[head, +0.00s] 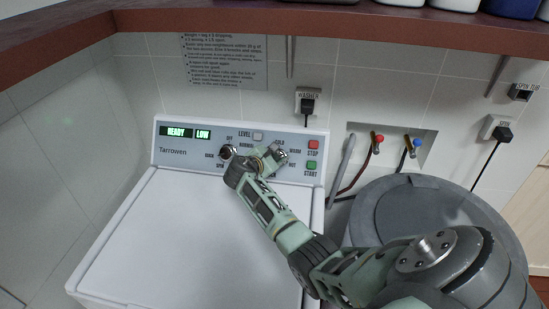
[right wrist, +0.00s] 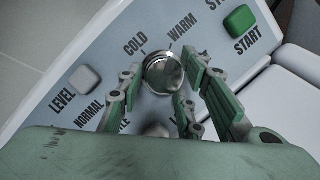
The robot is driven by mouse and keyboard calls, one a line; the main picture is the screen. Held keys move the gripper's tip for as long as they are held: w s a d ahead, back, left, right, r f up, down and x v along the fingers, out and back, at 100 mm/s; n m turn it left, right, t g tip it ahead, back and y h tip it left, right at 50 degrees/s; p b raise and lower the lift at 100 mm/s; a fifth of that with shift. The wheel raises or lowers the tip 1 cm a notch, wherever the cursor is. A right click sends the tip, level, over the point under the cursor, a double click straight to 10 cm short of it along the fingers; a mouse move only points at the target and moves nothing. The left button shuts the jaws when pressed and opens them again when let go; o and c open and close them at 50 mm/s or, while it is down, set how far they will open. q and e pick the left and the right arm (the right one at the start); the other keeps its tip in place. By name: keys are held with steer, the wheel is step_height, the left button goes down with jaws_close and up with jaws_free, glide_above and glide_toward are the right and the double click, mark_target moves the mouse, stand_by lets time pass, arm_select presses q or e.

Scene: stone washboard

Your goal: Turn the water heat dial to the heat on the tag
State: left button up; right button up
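The water heat dial (right wrist: 163,73) is a round silver knob on the washer's panel, with COLD, WARM and HOT around it in the head view. My right gripper (right wrist: 164,80) is at this dial, its fingers apart on either side of the knob. Narrow gaps seem to show beside the knob; I cannot tell whether any finger touches it. In the head view the right gripper (head: 266,158) partly covers the dial (head: 281,155). The dial's pointer is not readable. No tag giving a heat can be made out. My left gripper is not in view.
The white washer (head: 170,235) shows READY and LOW. A second knob (head: 227,151), a level button (head: 258,135), red STOP (head: 313,145) and green START (head: 311,166) buttons share its panel. A wall notice (head: 224,62) hangs above. A grey round lid (head: 385,215) stands right.

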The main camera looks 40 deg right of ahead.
steer(key=o, duration=0.3)
steer(key=shift+w+d+r, duration=0.1)
steer(key=shift+w+r, duration=0.2)
steer(key=shift+r, duration=0.05)
steer(key=shift+s+f, duration=0.1)
steer(key=shift+s, duration=0.2)
steer(key=v, duration=1.2)
steer(key=shift+f, duration=0.15)
